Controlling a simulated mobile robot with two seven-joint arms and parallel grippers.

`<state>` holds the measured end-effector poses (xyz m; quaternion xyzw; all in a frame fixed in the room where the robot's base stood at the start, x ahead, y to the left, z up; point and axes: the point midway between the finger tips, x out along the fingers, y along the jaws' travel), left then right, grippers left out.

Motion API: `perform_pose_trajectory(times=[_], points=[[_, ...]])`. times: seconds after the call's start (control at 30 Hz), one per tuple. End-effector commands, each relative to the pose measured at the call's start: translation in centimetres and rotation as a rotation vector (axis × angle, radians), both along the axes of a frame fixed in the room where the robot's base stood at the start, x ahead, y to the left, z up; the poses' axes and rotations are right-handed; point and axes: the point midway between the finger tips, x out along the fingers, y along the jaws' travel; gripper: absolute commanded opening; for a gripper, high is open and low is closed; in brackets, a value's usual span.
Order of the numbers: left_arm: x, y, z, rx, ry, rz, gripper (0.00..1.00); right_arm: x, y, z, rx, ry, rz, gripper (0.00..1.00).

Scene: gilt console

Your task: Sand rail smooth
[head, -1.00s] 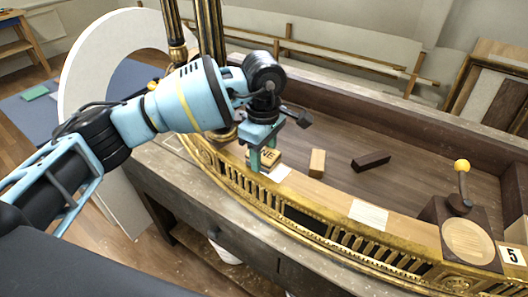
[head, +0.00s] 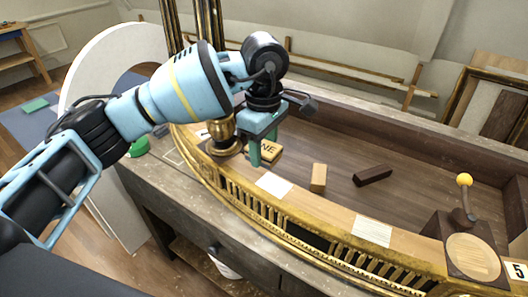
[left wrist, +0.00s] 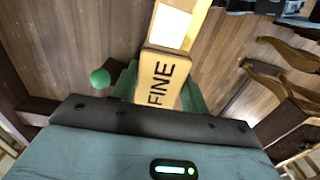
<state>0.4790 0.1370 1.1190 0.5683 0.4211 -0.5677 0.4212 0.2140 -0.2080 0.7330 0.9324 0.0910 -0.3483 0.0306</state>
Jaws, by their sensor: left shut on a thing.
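The rail is the curved gilt console front with a pale wood top (head: 331,207); two white patches lie on it, a left one (head: 274,184) and a right one (head: 372,232). My left gripper (head: 262,155) is shut on a tan sanding block marked FINE (head: 268,150). The block also shows between the green fingers in the left wrist view (left wrist: 160,80), with a white patch (left wrist: 170,24) just beyond its end. The block is near the rail's left part, behind the left patch. Whether it touches the wood is unclear. My right gripper is not in view.
A light wood block (head: 318,178) and a dark block (head: 372,175) lie on the console's recessed floor. A yellow-knobbed lever (head: 464,181) stands at the right, near a card marked 5 (head: 516,272). Gilt posts rise behind my left arm.

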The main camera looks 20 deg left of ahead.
Motion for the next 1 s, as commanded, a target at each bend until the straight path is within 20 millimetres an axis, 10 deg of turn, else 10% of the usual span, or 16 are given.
perform_pose_trajectory(times=[1.0], points=[[-0.3,0.0,1.7,0.0,0.0,0.001,0.2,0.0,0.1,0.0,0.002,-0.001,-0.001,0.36]])
